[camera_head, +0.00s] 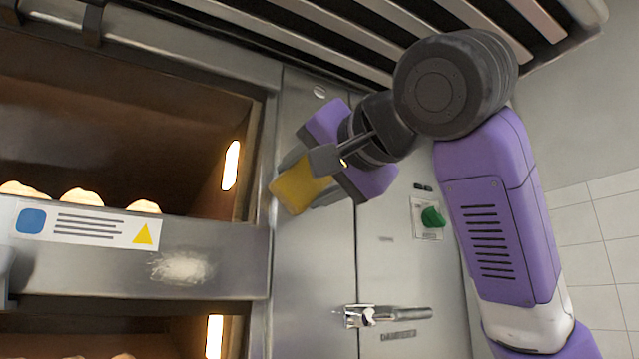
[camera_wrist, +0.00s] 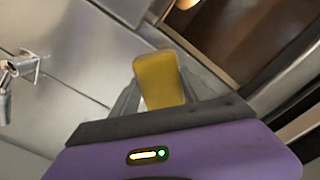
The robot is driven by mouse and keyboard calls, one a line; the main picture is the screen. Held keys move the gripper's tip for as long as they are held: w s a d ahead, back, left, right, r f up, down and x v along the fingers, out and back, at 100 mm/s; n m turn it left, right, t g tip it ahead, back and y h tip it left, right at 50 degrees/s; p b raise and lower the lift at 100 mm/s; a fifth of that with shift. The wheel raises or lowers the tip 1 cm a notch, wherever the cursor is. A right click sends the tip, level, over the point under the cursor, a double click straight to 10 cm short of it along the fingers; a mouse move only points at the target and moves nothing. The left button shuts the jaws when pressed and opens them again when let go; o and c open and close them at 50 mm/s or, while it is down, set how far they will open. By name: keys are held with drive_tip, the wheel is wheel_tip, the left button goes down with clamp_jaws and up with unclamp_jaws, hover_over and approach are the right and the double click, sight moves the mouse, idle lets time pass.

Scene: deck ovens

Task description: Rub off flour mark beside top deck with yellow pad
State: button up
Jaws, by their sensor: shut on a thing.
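The yellow pad (camera_head: 298,187) is held in my gripper (camera_head: 318,180), tilted, at the steel panel (camera_head: 313,262) beside the top deck (camera_head: 130,130). In the wrist view the pad (camera_wrist: 158,80) sticks out between the two fingers of my gripper (camera_wrist: 160,100), which are shut on it. A faint pale smear shows at the pad's left edge; the pad hides whatever is behind it. I cannot tell for sure whether the pad touches the panel. A whitish flour mark (camera_head: 180,267) lies on the front strip below the top deck, left of and below the pad.
A label (camera_head: 85,224) with a blue square and yellow triangle is on the strip. Loaves (camera_head: 82,196) sit inside the lit top deck. A metal handle (camera_head: 385,315) juts out below my gripper, and a green knob (camera_head: 432,217) is to its right. A slatted hood hangs above.

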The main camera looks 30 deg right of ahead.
drive_tip(key=shift+a, duration=0.8)
drive_tip(key=shift+s+f, duration=0.1)
drive_tip(key=shift+s, duration=0.15)
drive_tip(key=shift+s+b, duration=1.1)
drive_tip(key=shift+s, duration=1.65)
drive_tip(key=shift+s+b, duration=1.5)
drive_tip(key=shift+w, duration=0.1)
drive_tip(key=shift+w+p, duration=0.5)
drive_tip(key=shift+w, duration=2.9)
